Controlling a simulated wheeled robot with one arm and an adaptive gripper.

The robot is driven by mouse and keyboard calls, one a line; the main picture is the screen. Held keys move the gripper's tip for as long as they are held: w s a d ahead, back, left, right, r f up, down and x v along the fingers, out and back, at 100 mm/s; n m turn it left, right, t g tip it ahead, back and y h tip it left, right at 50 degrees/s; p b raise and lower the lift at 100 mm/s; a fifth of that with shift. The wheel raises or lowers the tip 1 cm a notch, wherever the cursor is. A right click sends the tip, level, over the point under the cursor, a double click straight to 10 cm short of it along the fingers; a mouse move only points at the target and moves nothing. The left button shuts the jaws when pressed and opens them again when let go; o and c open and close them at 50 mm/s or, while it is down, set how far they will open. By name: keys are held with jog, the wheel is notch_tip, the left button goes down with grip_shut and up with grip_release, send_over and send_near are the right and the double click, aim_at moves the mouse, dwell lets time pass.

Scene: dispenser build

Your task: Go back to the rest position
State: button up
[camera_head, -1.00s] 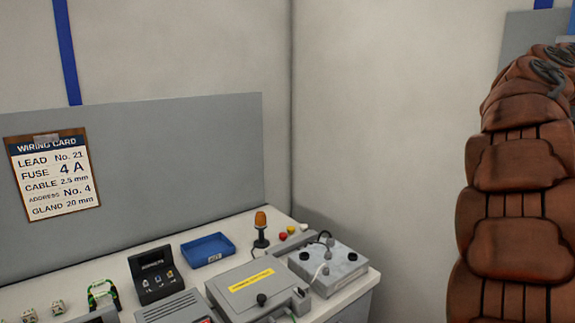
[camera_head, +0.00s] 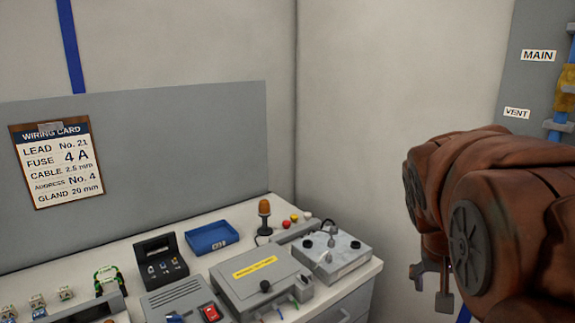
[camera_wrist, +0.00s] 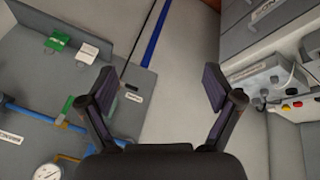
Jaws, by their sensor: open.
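My gripper (camera_wrist: 160,88) shows in the wrist view with its two dark fingers spread apart and nothing between them. Beyond the fingers are bare wall and floor, with a blue stripe. In the head view my reddish-brown arm fills the right side, bent in front of the wall. A small grey forked part, likely my gripper (camera_head: 434,283), hangs below the arm, clear of the bench.
The bench (camera_head: 130,258) holds a grey box with a yellow label (camera_head: 258,280), a blue tray (camera_head: 211,237), an amber lamp (camera_head: 264,212) and a switch box (camera_head: 333,256). A panel with blue pipes (camera_wrist: 45,128) and a gauge (camera_wrist: 47,172) stands at left in the wrist view.

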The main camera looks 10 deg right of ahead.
jog(key=s+a+f+n+g+y, duration=0.1)
jog(key=s+a+f+n+y, duration=0.1)
jog(key=s+a+f, duration=0.4)
jog(key=s+a+f+n+g+y, duration=0.2)
jog(key=s+a+f+n, duration=0.3)
jog(key=s+a, duration=0.4)
jog(key=a+f+y, duration=0.1)
jog(key=a, duration=0.4)
jog(key=shift+s+a+f, duration=0.15)
jog(key=shift+a+f, duration=0.1)
jog(key=shift+f, duration=0.1)
